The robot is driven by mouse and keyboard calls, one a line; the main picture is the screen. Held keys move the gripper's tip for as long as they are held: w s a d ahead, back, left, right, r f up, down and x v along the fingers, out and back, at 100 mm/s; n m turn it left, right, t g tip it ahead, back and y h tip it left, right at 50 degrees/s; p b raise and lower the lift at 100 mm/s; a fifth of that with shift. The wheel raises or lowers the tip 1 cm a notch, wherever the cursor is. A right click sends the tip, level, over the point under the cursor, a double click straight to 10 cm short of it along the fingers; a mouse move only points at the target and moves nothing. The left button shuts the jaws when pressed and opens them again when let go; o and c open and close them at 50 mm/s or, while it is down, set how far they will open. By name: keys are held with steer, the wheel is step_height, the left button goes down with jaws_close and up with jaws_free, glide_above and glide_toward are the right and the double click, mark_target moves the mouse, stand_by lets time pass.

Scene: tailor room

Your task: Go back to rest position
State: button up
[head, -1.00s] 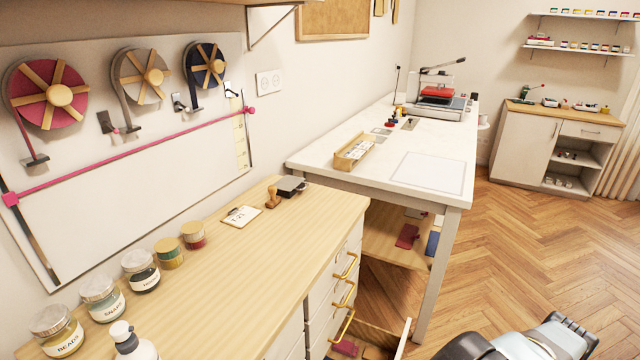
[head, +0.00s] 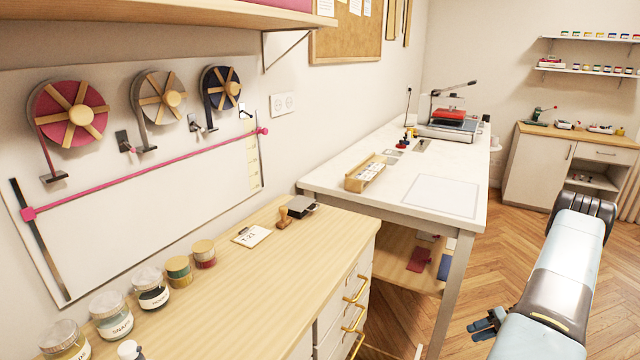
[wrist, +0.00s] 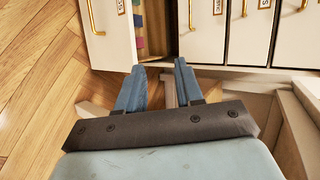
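My gripper (wrist: 160,68) is in the lower middle of the wrist view. Its two blue fingers stand apart with nothing between them, so it is open and empty. In the head view my gripper (head: 486,327) shows small at the lower right, beside my pale arm, over the wood floor. It is clear of the counter and the white table. In the wrist view the fingers point toward white drawer fronts (wrist: 200,35) with brass handles. A partly open drawer (wrist: 104,38) shows coloured items inside, left of the fingertips.
The wooden counter (head: 240,285) holds jars, a tag card (head: 252,236) and a stamp (head: 284,217). The white table (head: 400,217) holds a press (head: 452,122) and a tray (head: 365,175). Ribbon reels (head: 160,100) hang on the wall. Floor (head: 505,245) is open beyond the table.

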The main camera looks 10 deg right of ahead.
steer(key=w+a+r+n+g+h, duration=0.15)
steer(key=a+r, duration=0.25)
steer(key=r, duration=0.7)
steer(key=w+a+r+h, duration=0.25)
steer(key=a+r, duration=0.25)
steer(key=r, duration=0.7)
steer(key=w+a+r+n+g+h, duration=0.1)
steer(key=w+a+r, duration=0.25)
steer(key=r, duration=0.75)
steer(key=s+a+r+t+h, duration=0.1)
steer(key=s+a+r+h, duration=0.1)
steer(key=s+a+r, duration=0.6)
steer(key=s+a+r+t+h, duration=0.1)
steer(key=s+a+r+h, duration=0.3)
steer(key=a+r, duration=0.8)
steer(key=s+a+r+t, duration=0.2)
steer(key=s+r, duration=0.1)
steer(key=s, duration=0.5)
steer(key=s+a+r+n+t, duration=0.1)
steer(key=s+a+r+t, duration=0.1)
steer(key=s, duration=0.6)
steer(key=shift+s+r, duration=0.4)
steer(key=shift+r, duration=0.1)
steer(key=shift+a, duration=0.15)
